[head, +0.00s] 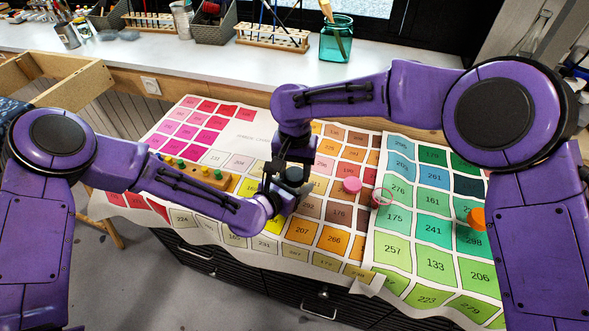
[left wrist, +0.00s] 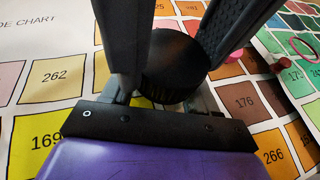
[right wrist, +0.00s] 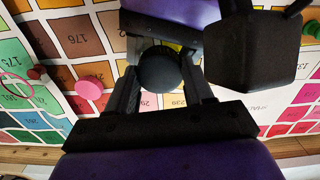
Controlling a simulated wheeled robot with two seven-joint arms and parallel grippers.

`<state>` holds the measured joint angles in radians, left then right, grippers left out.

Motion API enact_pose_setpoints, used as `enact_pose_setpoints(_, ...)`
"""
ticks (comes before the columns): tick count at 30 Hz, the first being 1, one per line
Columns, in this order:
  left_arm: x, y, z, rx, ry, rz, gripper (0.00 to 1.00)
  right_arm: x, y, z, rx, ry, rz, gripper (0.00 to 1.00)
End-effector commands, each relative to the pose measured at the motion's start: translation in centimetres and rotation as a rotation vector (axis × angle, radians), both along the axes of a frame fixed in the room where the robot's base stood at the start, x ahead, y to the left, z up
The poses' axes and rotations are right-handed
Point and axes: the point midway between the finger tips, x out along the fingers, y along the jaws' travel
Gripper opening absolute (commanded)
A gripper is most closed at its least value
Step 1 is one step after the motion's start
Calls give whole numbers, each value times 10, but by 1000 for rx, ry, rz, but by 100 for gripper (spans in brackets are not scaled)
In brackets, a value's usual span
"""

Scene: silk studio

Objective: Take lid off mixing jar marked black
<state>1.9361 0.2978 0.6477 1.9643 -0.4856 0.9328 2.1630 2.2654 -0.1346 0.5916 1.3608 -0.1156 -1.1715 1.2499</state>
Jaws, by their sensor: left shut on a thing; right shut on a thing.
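The mixing jar marked black (left wrist: 165,92) shows in the left wrist view as a dark round body between the fingers of my left gripper (head: 276,196), which is shut on it from the side. Its dark lid (head: 292,176) is at the top, with my right gripper (head: 295,166) shut on it from above. The lid also shows as a dark disc in the right wrist view (right wrist: 158,70), between the right fingers. The two grippers are close together over the colour chart. Fingers hide much of the jar, and I cannot tell whether a gap separates lid and jar.
The numbered colour chart (head: 310,232) covers the table. A wooden strip with coloured pegs (head: 200,172) is left. A teal jar (head: 336,40) stands on the back shelf.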

Motion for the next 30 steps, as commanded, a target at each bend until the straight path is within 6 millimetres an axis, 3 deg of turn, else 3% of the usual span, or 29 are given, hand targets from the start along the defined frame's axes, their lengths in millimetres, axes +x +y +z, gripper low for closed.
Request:
enact_pose_setpoints(3, 0, 0, 0, 0, 0, 1, 0, 0, -1, 0, -1, -1, 76, 15)
enact_pose_setpoints(10, 0, 0, 0, 0, 1, 1, 0, 0, -1, 0, -1, -1, 78, 15)
enact_pose_setpoints(11, 0, 0, 0, 0, 1, 1, 0, 0, -1, 0, -1, -1, 78, 58)
enact_pose_setpoints(12, 0, 0, 0, 0, 1, 1, 0, 0, -1, 0, -1, -1, 77, 71)
enact_pose_setpoints(13, 0, 0, 0, 0, 1, 1, 0, 0, -1, 0, -1, -1, 77, 77)
enact_pose_setpoints(22, 0, 0, 0, 0, 0, 0, 0, 1, 0, 4, -1, -2, 76, 77)
enact_pose_setpoints(30, 0, 0, 0, 0, 0, 0, 0, 0, 0, 42, -1, -2, 76, 77)
